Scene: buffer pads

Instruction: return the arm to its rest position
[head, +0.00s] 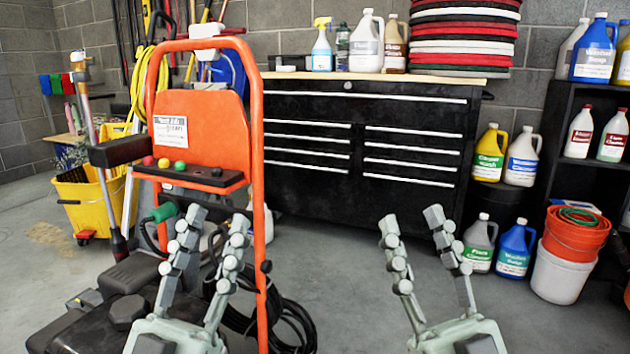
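My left gripper (213,232) is raised at the lower left with its fingers pointing up. It is open and nothing is between the fingers. It overlaps the orange-framed floor machine in the picture. My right gripper (413,226) is raised at the lower right, fingers also pointing up. It is open and empty, with grey floor and the black tool chest behind it. My wrists and palms show at the bottom edge; the rest of both arms is out of view.
An orange floor machine (207,88) stands at the left, a black cable behind it. A black tool chest (310,187) stands against the back wall, with a stack of round pads (462,40) on top. Jugs and buckets (558,272) stand at the right. Floor between (345,290) is clear.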

